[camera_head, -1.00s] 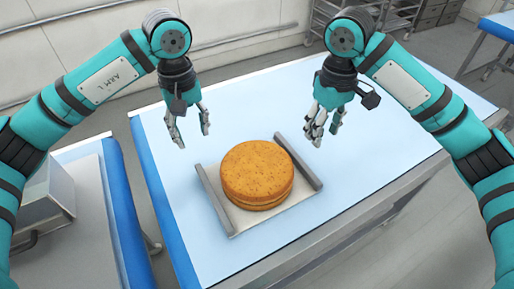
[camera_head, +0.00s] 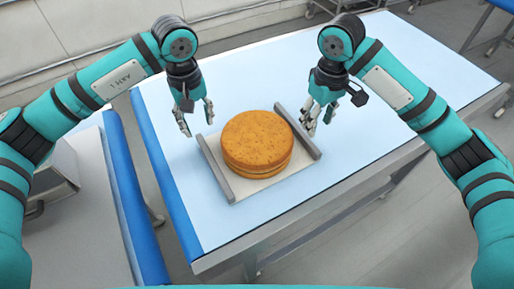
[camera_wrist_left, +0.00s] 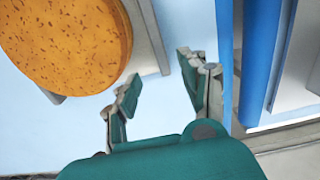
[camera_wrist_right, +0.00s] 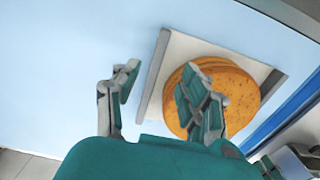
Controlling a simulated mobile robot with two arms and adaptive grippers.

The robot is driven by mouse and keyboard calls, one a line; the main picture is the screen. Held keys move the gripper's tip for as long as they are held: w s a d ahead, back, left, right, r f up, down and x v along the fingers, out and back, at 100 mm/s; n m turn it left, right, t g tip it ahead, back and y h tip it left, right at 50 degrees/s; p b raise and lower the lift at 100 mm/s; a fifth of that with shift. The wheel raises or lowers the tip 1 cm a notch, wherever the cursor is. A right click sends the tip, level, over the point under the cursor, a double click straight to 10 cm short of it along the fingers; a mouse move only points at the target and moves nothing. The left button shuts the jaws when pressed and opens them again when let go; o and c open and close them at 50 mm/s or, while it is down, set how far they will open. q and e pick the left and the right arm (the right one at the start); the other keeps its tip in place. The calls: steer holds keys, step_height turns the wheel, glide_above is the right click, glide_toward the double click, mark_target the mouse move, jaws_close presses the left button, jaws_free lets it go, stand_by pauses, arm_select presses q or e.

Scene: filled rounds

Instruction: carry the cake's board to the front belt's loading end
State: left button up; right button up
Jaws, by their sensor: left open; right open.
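The round orange-brown layered cake (camera_head: 257,142) sits on a pale square board (camera_head: 243,188) with a raised grey bar along its left and right sides. The board lies on the light blue table top. My left gripper (camera_head: 196,120) is open and empty, above the table near the far end of the left bar (camera_head: 213,172). My right gripper (camera_head: 319,118) is open and empty, near the far part of the right bar (camera_head: 299,133). The left wrist view shows the cake (camera_wrist_left: 65,40) beside the open fingers. The right wrist view shows the cake (camera_wrist_right: 238,90) partly behind a finger.
The blue-edged table (camera_head: 400,60) has free room behind and right of the board. A second blue-edged surface (camera_head: 95,230) with a metal box (camera_head: 55,180) stands at the left, across a narrow gap. I cannot make out a belt.

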mark_target(203, 144)
arm_select(q)
step_height(203, 144, down, 10)
steer(key=shift+r, duration=0.1)
arm_select(e)
step_height(203, 144, down, 10)
steer(key=shift+r, duration=0.1)
arm_select(q)
jaws_close()
arm_select(e)
jaws_close()
arm_select(q)
steer(key=shift+r, duration=0.1)
